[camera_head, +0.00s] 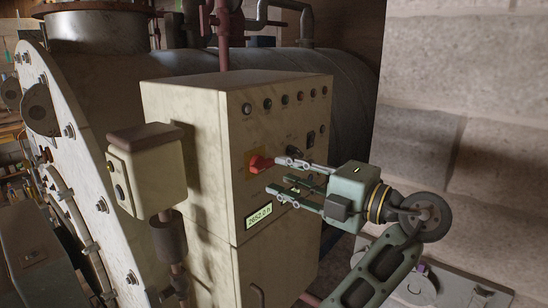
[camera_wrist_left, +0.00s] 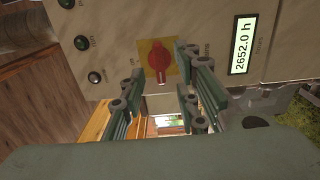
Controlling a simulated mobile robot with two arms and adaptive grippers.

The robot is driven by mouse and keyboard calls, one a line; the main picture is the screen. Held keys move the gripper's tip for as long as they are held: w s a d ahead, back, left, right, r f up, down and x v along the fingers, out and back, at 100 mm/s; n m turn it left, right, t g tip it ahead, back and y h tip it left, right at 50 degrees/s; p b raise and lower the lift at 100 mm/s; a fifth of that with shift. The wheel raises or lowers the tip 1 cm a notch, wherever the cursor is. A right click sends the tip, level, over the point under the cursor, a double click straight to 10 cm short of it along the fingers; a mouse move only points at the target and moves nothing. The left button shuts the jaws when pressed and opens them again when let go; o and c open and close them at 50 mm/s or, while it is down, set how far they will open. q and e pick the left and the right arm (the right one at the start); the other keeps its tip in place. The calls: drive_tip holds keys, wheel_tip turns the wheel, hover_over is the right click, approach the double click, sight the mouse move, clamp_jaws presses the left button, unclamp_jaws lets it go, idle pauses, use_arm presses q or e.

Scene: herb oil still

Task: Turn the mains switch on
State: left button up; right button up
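The mains switch is a red rotary knob (camera_head: 260,163) on a yellow plate, on the front of the cream control cabinet (camera_head: 205,130). In the left wrist view the red knob (camera_wrist_left: 158,62) shows between the fingers, its handle pointing down the picture. My right gripper is not in view.
An hour display (camera_head: 259,216) reading 2652.0 h sits below the switch. Several buttons and lamps (camera_head: 267,104) line the panel's top. A small cream box (camera_head: 145,170) stands on a post at left. A block wall (camera_head: 470,130) is close at right.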

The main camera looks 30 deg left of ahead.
sight(268, 167)
use_arm(q)
drive_tip(key=a+p, duration=0.2)
drive_tip(key=a, duration=0.2)
drive_tip(key=shift+a, duration=0.1)
drive_tip(key=shift+w, duration=0.1)
drive_tip(key=shift+c, duration=0.5)
clamp_jaws()
